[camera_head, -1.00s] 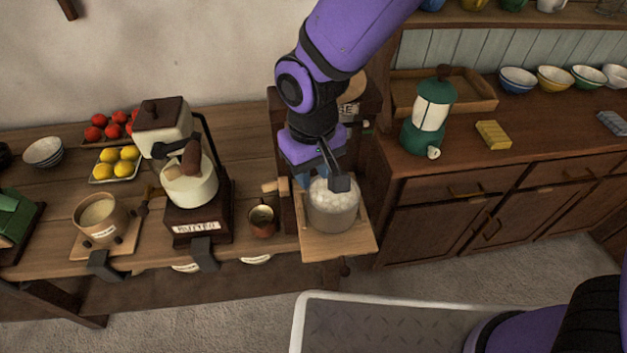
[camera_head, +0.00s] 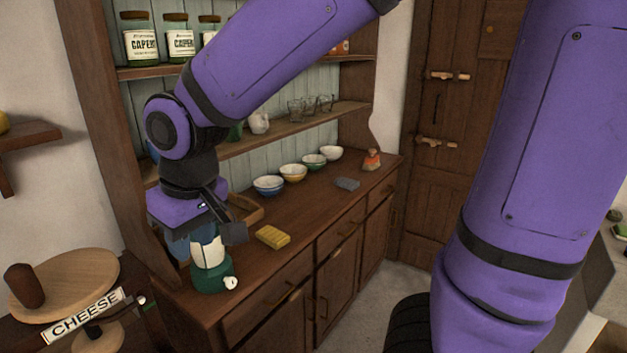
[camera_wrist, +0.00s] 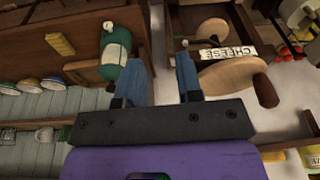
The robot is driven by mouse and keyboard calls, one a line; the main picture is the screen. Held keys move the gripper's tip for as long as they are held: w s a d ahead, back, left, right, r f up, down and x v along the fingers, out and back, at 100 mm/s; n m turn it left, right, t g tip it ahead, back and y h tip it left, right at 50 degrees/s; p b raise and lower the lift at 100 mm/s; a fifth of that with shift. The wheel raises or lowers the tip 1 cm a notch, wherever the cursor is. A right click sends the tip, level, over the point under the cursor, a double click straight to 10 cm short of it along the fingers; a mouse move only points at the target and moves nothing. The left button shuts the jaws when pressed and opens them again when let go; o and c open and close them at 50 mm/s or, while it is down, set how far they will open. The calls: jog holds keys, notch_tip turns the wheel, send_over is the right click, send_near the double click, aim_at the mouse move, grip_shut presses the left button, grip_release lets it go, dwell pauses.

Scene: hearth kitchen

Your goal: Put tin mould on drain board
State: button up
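I cannot make out a tin mould or a drain board in either current view. My gripper (camera_wrist: 161,62) is open and empty; in the wrist view its two blue fingers stand apart with floor and wood seen between them.
The wooden dresser (camera_head: 285,262) holds a yellow block (camera_head: 272,237), a grey block (camera_head: 347,184), several bowls (camera_head: 268,186) and a tray (camera_head: 248,211). A cheese stand (camera_head: 70,282) is at lower left. Clear floor (camera_head: 372,302) lies before the dresser.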

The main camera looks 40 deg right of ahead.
jog(key=s+d+r+m+t, duration=0.1)
jog(key=s+d+r, duration=0.1)
jog(key=d, duration=0.3)
jog(key=s+d+r+m+t, duration=0.1)
jog(key=s+d+r, duration=0.2)
jog(key=s+d, duration=0.2)
jog(key=s+d+r+m+t+h, duration=0.1)
jog(key=s+d+r+m, duration=0.1)
jog(key=d, duration=0.4)
jog(key=shift+s+d+r, duration=0.2)
jog(key=shift+s+r, duration=0.3)
jog(key=shift+s, duration=0.5)
jog(key=shift+c, duration=0.5)
